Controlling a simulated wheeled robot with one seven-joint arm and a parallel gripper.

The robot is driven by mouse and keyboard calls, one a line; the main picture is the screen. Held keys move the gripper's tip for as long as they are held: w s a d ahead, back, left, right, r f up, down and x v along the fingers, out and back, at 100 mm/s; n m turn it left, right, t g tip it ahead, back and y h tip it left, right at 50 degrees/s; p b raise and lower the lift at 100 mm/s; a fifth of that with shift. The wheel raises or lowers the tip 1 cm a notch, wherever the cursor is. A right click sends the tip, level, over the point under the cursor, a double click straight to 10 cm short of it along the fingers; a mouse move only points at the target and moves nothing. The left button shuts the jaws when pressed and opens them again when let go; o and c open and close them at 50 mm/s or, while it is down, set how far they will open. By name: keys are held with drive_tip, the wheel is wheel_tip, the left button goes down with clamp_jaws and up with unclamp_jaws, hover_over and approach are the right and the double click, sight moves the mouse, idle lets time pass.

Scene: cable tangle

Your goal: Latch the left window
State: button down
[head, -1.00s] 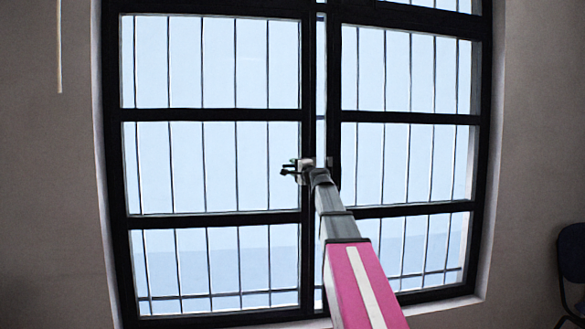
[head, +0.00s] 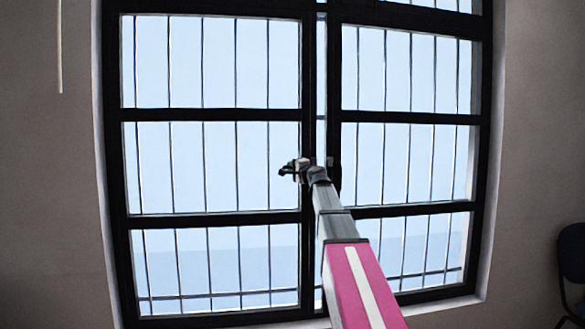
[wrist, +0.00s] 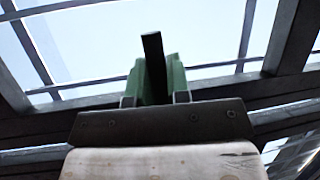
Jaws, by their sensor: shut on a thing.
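The left window (head: 308,80) is a black-framed sash with several panes and thin vertical bars. Its right stile stands at the middle of the frame, beside a narrow bright strip. My gripper (head: 287,169) is at mid-height in front of that stile, small and dark in the head view. In the wrist view my gripper's green fingers (wrist: 158,82) are shut on a dark bar, the window handle (wrist: 153,60), which stands up between them. The handle's base and any latch catch are hidden or too small to tell.
The right window (head: 408,117) is a similar black-framed sash beside the left one. A pale cord (head: 59,60) hangs at the upper left wall. A dark chair (head: 573,255) stands at the right edge.

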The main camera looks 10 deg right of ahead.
drive_tip(key=d+f+n+g+h, duration=0.4)
drive_tip(key=d+f+n+h, duration=0.1)
drive_tip(key=n, duration=0.9)
drive_tip(key=shift+d+f+g, duration=0.4)
drive_tip(key=shift+d+f, duration=0.3)
drive_tip(key=shift+d, duration=0.25)
drive_tip(key=c, duration=1.1)
unclamp_jaws()
drive_tip(key=v, duration=1.1)
